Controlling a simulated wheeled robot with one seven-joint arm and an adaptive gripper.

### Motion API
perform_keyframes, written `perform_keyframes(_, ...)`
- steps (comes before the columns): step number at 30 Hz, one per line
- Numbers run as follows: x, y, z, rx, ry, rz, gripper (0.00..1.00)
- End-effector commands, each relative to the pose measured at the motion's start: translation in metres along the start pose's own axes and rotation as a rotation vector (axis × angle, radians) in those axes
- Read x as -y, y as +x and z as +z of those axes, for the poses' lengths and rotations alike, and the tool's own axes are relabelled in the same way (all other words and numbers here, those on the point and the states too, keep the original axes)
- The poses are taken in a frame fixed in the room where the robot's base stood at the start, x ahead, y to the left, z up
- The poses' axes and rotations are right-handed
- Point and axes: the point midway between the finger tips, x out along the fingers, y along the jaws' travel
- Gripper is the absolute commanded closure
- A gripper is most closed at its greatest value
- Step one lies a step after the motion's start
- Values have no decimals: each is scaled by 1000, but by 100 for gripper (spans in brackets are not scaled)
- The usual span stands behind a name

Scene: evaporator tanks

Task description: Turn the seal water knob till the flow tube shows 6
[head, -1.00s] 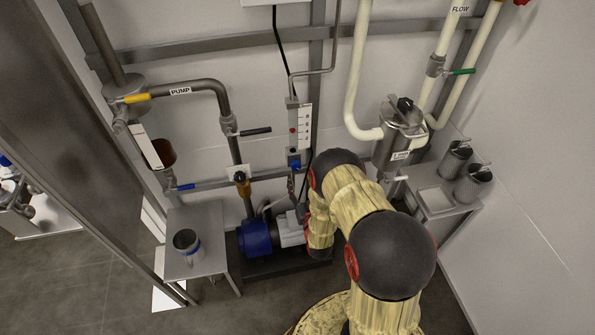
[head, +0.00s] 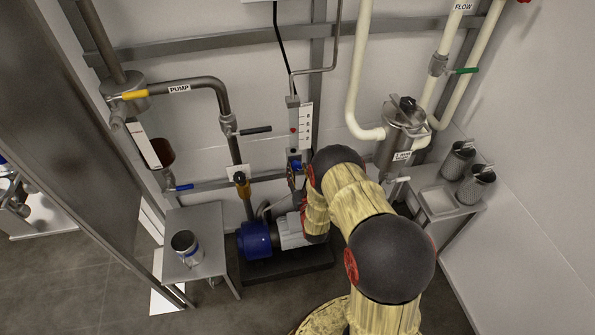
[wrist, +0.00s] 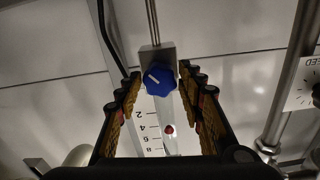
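The blue seal water knob (wrist: 160,79) with a white pointer mark sits on a grey metal block at the tube's end. My gripper (wrist: 160,72) is open, with its fingertips on either side of the knob. Small gaps seem to show on both sides, though contact on the right is hard to judge. The flow tube (wrist: 166,112) runs beside a white scale marked 2, 4, 6, 8, which appears upside down. Its red float (wrist: 169,129) appears between 4 and 6. In the head view the scale (head: 305,125) is visible, and my gripper (head: 297,176) partly hides the knob.
The blue pump (head: 255,238) stands low, left of my gripper. A black-handled valve (head: 255,130) and a blue-handled valve (head: 183,187) are on pipes to the left. A small table (head: 205,222) holds a metal cup (head: 186,246). The lidded vessel (head: 402,128) stands at the right.

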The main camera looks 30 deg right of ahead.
Motion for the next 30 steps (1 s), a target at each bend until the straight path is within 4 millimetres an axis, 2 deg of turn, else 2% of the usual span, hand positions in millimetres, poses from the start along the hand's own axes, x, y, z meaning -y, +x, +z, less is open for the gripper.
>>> perform_keyframes(16, 0, 0, 0, 0, 0, 0, 95)
perform_keyframes(22, 0, 0, 0, 1, 53, 0, 95)
perform_keyframes(30, 0, 0, 0, 1, 320, 0, 95)
